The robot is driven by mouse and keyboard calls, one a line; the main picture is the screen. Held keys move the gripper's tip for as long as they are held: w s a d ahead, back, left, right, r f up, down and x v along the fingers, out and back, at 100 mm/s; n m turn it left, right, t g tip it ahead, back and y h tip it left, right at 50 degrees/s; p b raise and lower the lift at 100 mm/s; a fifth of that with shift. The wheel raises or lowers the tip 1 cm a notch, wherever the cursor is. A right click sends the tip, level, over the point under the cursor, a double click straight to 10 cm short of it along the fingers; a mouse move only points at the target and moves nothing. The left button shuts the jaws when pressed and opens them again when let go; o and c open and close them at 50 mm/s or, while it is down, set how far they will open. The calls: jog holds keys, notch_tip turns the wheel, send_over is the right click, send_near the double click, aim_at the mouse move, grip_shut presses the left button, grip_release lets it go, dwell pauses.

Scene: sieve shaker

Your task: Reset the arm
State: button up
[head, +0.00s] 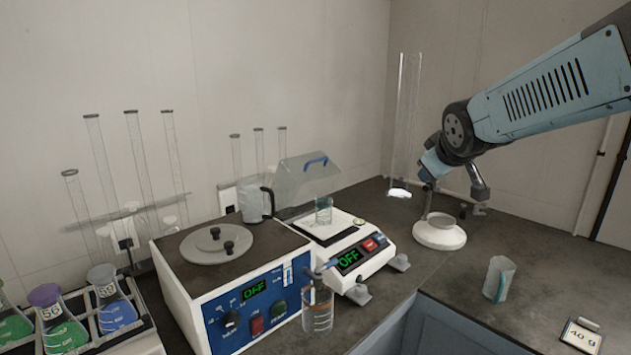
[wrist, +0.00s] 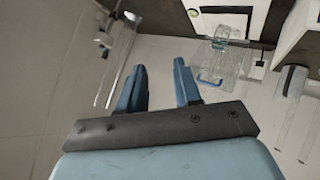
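My arm reaches in from the upper right in the head view, and its end with my gripper (head: 430,168) hangs above the back of the bench, near a white round base (head: 440,236). Its fingers are small and partly hidden there. In the wrist view my gripper (wrist: 159,66) shows two blue fingers set apart, with a clear gap and nothing between them.
A tall glass cylinder (head: 406,120) stands close left of my gripper. The balance (head: 345,245) has a raised clear cover with a blue handle (head: 316,161). The sieve shaker (head: 225,285), a beaker (head: 318,310), a clear cup (head: 498,279) and a flask rack (head: 92,325) stand around.

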jog(key=s+f+m+g, duration=0.2)
jog(key=s+m, duration=0.1)
jog(key=s, duration=0.7)
jog(key=s+a+f+m+g, duration=0.1)
jog(key=s+f+m+g, duration=0.1)
jog(key=s, duration=0.9)
jog(key=shift+a+f+m+g+y, duration=0.15)
jog(key=shift+f+m+g+y, duration=0.3)
jog(key=shift+m, duration=0.25)
jog(key=shift+c, duration=0.2)
dwell(0.5)
